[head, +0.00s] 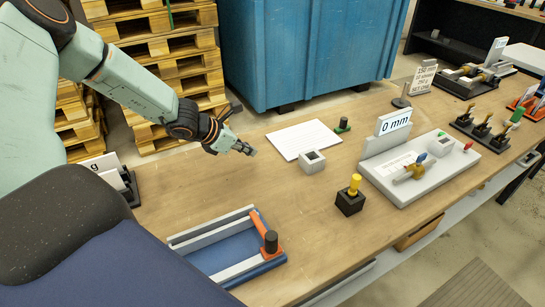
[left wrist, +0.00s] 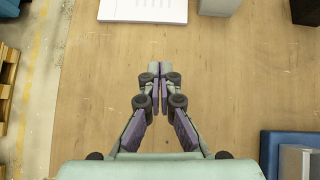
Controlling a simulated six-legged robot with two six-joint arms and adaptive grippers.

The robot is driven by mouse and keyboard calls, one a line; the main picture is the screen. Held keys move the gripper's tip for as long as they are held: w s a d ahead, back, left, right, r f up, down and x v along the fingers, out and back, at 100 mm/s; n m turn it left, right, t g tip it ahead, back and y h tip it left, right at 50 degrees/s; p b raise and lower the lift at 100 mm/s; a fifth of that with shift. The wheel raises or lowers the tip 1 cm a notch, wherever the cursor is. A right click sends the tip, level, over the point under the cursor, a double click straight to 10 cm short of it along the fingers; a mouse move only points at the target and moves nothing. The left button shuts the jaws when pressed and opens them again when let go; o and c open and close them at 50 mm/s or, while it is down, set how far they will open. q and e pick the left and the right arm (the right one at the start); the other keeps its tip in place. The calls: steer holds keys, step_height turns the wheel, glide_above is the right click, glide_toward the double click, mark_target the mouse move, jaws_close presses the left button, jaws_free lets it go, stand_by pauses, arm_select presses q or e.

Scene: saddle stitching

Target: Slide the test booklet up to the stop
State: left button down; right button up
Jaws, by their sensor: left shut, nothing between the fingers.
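My left gripper (head: 247,150) is shut and empty above the wooden table. Its closed fingers also show in the left wrist view (left wrist: 160,72). A white printed sheet (head: 290,142) lies flat to the right of the gripper in the head view, and its edge shows at the top of the wrist view (left wrist: 130,10). A light grey machine (head: 440,175) with a "0 mm" display (head: 393,122) carries a pale printed piece (head: 388,166) on its bed. I cannot tell which of the two is the test booklet, nor clearly make out the stop. My right gripper is not in view.
A grey block (head: 312,166) and a small green-topped piece (head: 343,126) flank the sheet. A black block with a yellow knob (head: 350,197) stands nearer. A blue tray with an orange lever (head: 240,262) lies in front. Bare table surrounds the gripper.

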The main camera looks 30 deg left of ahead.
mark_target(281, 154)
arm_select(q)
steer(key=shift+w+d+f+b, duration=0.15)
steer(key=shift+w+f+b, duration=0.2)
steer(key=shift+f, duration=0.2)
steer(key=b+x, duration=0.2)
steer(key=x, duration=0.2)
steer(key=shift+w+d+f+b, duration=0.2)
steer(key=shift+f+b, duration=0.1)
steer(key=shift+b, duration=0.1)
steer(key=shift+w+d+r, duration=0.1)
steer(key=shift+w+d, duration=0.15)
steer(key=shift+w, duration=0.4)
steer(key=shift+w+d, duration=0.2)
steer(key=shift+w, duration=0.45)
steer(key=shift+w+d+r, duration=0.1)
steer(key=shift+w+d, duration=0.15)
steer(key=shift+w, duration=0.4)
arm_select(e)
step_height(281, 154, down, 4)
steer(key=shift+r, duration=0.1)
arm_select(q)
steer(key=shift+s+r, duration=0.1)
steer(key=shift+s, duration=0.05)
